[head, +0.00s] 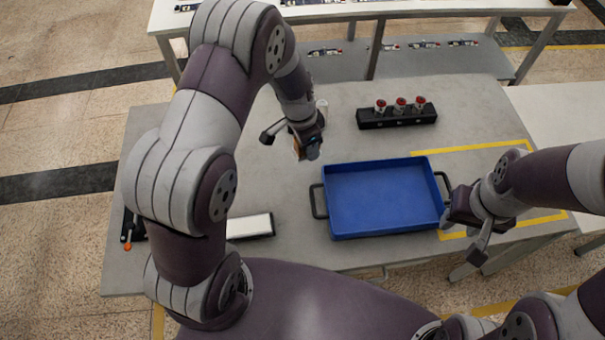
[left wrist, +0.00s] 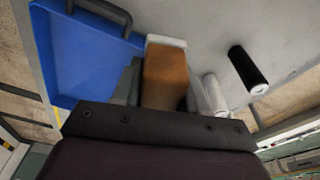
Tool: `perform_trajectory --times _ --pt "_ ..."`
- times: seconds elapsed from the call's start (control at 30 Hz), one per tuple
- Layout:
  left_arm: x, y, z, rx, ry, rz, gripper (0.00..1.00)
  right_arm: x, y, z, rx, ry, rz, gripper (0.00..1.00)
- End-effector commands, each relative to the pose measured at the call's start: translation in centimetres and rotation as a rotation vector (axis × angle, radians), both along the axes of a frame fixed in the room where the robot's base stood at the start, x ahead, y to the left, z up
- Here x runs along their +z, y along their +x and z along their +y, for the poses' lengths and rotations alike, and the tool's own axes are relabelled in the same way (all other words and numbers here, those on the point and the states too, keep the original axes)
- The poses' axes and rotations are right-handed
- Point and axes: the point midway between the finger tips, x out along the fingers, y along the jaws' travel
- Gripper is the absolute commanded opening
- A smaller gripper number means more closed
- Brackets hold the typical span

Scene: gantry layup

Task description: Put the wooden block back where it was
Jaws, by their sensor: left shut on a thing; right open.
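The wooden block (left wrist: 165,78) is brown, with a white end or a white piece at its far edge; I cannot tell which. My left gripper (head: 303,146) is shut on the block, which shows as a small brown patch (head: 297,148) in the head view, largely hidden by the gripper. It is left of the blue tray, over the grey table; its exact height is unclear. My right gripper (head: 466,229) is open and empty, by the tray's right handle.
The blue tray (head: 372,165) is empty. A black rack (head: 397,118) with red-topped pieces stands behind it. A white cylinder (left wrist: 214,95) and a black cylinder (left wrist: 247,70) show beside the block. A white-topped item (head: 250,226) lies near the front edge.

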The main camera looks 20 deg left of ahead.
Motion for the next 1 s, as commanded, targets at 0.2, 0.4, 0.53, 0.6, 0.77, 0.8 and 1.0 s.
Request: perform_trajectory --times 0.2,0.4,0.53,0.6,0.77,0.8,1.0 --pt "-1.6 0.3 -4.1 -0.784 -0.001 -0.003 0.14 -3.9 0.0 0.0 0.0 0.0 0.0 0.43" --pt "-1.7 0.1 -4.0 -1.051 -0.003 0.002 0.14 -3.8 0.0 0.0 0.0 0.0 0.0 0.43" --pt "-3.7 -0.2 -0.2 -1.052 -0.004 0.005 0.14 -2.6 0.0 0.0 0.0 0.0 -0.001 0.43" --pt "-4.9 -0.3 1.9 -1.051 -0.004 0.003 0.14 -2.2 0.0 0.0 0.0 0.0 -0.001 0.43" --pt "-7.2 -0.4 5.3 -1.053 -0.001 0.0 0.14 -1.5 0.0 0.0 0.0 0.0 0.0 0.43" --pt "-7.5 -0.4 5.7 -1.054 -0.002 -0.001 0.14 -1.5 0.0 0.0 0.0 0.0 0.0 0.43" --pt "-10.4 -0.6 6.3 -1.057 -0.003 0.003 0.14 -0.6 0.0 0.0 0.0 0.0 0.0 0.43"
